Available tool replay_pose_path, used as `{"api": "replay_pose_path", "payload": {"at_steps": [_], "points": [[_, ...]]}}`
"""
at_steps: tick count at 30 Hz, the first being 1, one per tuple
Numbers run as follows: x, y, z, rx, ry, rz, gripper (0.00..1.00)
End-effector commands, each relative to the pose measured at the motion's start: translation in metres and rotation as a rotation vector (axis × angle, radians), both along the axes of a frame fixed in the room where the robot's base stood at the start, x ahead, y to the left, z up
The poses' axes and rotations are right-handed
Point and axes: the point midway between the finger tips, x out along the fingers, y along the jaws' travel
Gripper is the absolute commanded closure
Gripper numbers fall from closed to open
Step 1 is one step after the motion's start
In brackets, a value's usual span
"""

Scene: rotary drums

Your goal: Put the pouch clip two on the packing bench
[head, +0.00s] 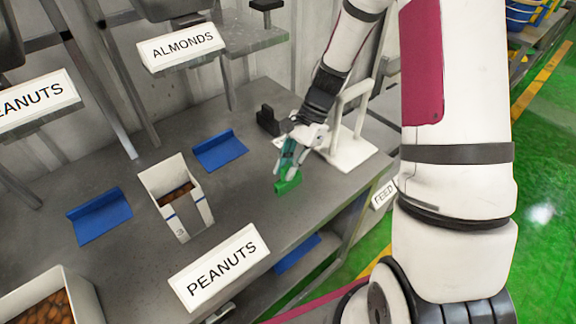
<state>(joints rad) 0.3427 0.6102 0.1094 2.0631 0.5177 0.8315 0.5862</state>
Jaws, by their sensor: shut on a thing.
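My gripper (291,160) is over the right part of the grey bench (130,262), pointing down. It is shut on a green piece, which looks like the pouch clip (288,185). Part of the clip is hidden by the fingers. Its lower end is at or just above the bench top; I cannot tell whether it touches. No number on the clip can be read.
A white box with brown contents (190,222) and two blue holders (220,149) (99,215) are left of my gripper. A white stand (350,150) is close on its right. A PEANUTS sign (219,267) is at the front edge. Bare bench lies between box and clip.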

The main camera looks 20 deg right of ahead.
Motion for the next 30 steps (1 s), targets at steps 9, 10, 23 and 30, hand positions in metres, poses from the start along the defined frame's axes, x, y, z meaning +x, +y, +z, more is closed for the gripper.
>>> {"api": "replay_pose_path", "payload": {"at_steps": [9, 10, 23, 30], "points": [[0.000, 0.000, 0.000, 0.000, 0.000, 0.000, 0.66], [0.000, 0.000, 0.000, 0.000, 0.000, 0.000, 0.66], [0.009, -0.023, 0.044, -0.003, -0.005, -0.001, 0.66], [0.016, -0.045, 0.084, -0.002, -0.003, -0.002, 0.66]]}}
